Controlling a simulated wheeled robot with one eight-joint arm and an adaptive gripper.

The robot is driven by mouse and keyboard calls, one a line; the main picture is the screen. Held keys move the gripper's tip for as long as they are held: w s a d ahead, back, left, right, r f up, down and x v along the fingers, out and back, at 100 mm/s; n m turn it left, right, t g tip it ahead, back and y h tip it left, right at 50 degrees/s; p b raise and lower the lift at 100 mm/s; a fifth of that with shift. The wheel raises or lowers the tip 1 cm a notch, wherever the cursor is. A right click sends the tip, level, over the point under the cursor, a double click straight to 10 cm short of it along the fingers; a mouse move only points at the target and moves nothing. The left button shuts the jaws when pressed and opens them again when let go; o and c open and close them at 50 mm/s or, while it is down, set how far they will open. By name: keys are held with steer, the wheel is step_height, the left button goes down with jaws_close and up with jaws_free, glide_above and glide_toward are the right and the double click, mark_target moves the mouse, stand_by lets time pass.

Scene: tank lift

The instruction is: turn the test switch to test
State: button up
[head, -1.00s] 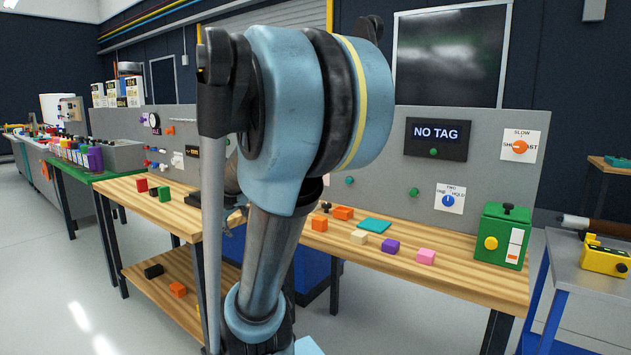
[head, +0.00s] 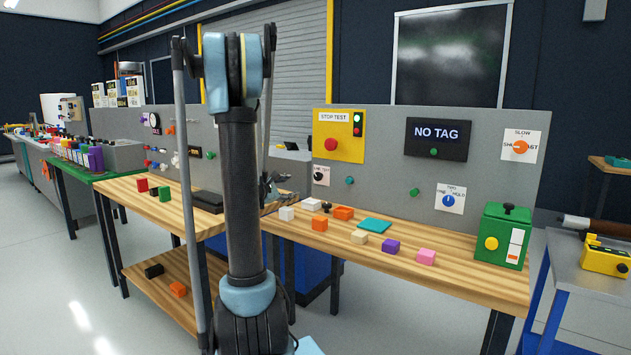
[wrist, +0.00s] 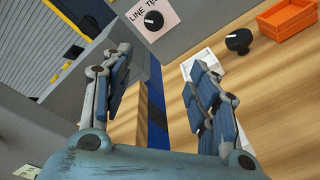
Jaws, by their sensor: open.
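A white plate (head: 325,170) with a black knob (head: 318,176) sits low on the grey back panel, left of centre in the head view. In the wrist view the plate (wrist: 168,12) reads "LINE TE…", cut off by the picture edge, and its black knob (wrist: 153,20) carries a white mark. My gripper (wrist: 160,62) is open and empty, with the knob beyond its fingertips and not touched. In the head view my gripper (head: 271,188) is small, left of the plate. Another plate (head: 450,198), with a blue knob (head: 448,201), reads "TEST", "ONE" and "HOLD".
A yellow "STOP TEST" box (head: 338,135) with a red button hangs above the plate. Several small blocks, a white tray (wrist: 203,62), an orange tray (wrist: 285,20) and a black round-topped knob (wrist: 238,40) stand on the wooden bench (head: 455,278). A green box (head: 502,235) stands at right.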

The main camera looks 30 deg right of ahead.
mark_target(317, 177)
steer(key=w+d, duration=0.2)
steer(key=d, duration=0.4)
steer(key=w+d+n+h, duration=0.1)
steer(key=w+d, duration=0.2)
steer(key=d, duration=0.3)
steer(key=w+d+n, duration=0.1)
steer(key=w+d, duration=0.2)
steer(key=d, duration=0.3)
steer(key=shift+d+h, duration=0.3)
steer(key=shift+d, duration=0.1)
steer(key=shift+s, duration=0.1)
steer(key=c, duration=1.1)
